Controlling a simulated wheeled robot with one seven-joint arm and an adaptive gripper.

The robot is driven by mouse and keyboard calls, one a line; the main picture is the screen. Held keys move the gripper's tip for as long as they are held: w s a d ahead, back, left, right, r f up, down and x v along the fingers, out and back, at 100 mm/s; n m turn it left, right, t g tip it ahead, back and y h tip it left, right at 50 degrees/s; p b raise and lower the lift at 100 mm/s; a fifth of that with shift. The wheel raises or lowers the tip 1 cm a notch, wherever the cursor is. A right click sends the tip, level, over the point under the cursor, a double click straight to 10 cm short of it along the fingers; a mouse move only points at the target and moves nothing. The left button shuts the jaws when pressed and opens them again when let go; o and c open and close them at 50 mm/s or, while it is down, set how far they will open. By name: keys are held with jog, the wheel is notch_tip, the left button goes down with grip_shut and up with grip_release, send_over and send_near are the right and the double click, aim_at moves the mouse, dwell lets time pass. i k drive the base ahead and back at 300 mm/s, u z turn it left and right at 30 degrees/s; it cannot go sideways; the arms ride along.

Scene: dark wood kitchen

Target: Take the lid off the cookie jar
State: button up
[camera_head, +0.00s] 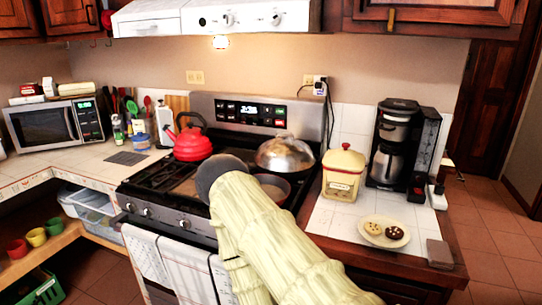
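The cookie jar (341,184) is a squarish cream-yellow jar with red trim and a label on its front. It stands upright on the white tiled counter right of the stove. Its yellow lid (344,158), with a small knob on top, sits on the jar. My cream-coloured arm reaches up from the bottom of the picture to a dark grey rounded part in front of the stove, left of the jar and apart from it in the picture. My gripper's fingers do not show.
A plate with cookies (384,241) lies in front of the jar. A coffee maker (394,147) stands to its right. On the stove are a red kettle (193,144) and a shiny domed lid (285,156). A small block (440,252) lies near the counter's front corner.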

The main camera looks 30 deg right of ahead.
aim_at(344, 158)
jog(key=u, duration=0.3)
jog(key=k, duration=0.95)
jog(key=z, duration=1.55)
jog(key=i, duration=0.4)
